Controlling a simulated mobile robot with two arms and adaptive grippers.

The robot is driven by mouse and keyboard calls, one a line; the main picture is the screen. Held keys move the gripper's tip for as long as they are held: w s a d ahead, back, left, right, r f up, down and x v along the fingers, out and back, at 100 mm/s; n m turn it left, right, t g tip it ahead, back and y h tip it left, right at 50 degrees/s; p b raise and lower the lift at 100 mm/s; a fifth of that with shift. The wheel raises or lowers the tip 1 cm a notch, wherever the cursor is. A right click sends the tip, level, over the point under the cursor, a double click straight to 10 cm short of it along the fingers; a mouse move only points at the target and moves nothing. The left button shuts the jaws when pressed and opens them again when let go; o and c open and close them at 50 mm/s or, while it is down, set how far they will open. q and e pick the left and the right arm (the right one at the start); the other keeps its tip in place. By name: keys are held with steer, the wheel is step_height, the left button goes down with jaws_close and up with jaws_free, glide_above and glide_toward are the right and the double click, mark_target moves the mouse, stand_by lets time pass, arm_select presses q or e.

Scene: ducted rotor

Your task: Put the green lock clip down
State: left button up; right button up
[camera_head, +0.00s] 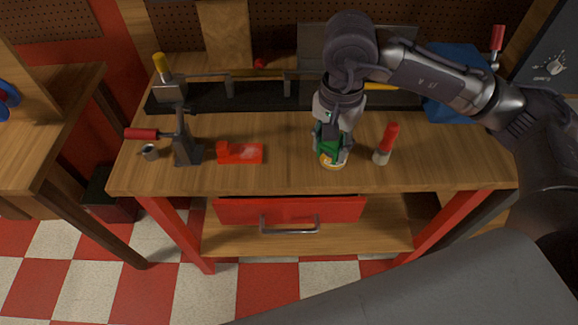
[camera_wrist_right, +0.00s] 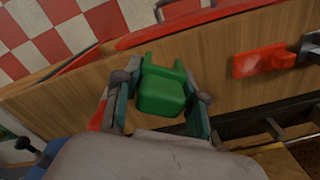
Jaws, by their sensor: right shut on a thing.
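The green lock clip (camera_head: 328,144) is between the fingers of my right gripper (camera_head: 331,152) in the head view, over the front middle of the wooden workbench (camera_head: 285,180). In the right wrist view the clip (camera_wrist_right: 162,95) shows as a green block with a notched end. My right gripper (camera_wrist_right: 160,104) is shut on it, one finger on each side. A small yellowish round thing (camera_head: 333,163) shows just below the fingertips. I cannot tell whether the clip touches the bench. My left gripper is not in view.
A red block-like part (camera_head: 240,153) lies left of the gripper. A red-handled tool (camera_head: 387,143) stands close on its right. A grey clamp with a red handle (camera_head: 185,150) stands farther left. A dark rail (camera_head: 255,98) runs behind. Bare wood lies along the front edge.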

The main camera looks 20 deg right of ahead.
steer(key=shift+s+f+m, duration=0.1)
steer(key=shift+s+m, duration=0.1)
steer(key=shift+m, duration=0.8)
steer(key=shift+s+d+f+m, duration=0.15)
steer(key=shift+m, duration=0.85)
steer(key=m, duration=0.4)
steer(key=shift+d+f, duration=0.25)
steer(key=shift+d, duration=0.15)
steer(key=m, duration=0.2)
steer(key=shift+d+f+m, duration=0.15)
steer(key=shift+d+m, duration=0.15)
steer(key=p, duration=0.3)
glide_above(291, 164)
steer(key=shift+m, duration=0.3)
step_height(291, 164, down, 7)
steer(key=shift+r, duration=0.1)
step_height(291, 164, down, 4)
steer(key=shift+r+p, duration=0.2)
steer(key=shift+p, duration=0.65)
steer(key=shift+f, duration=0.25)
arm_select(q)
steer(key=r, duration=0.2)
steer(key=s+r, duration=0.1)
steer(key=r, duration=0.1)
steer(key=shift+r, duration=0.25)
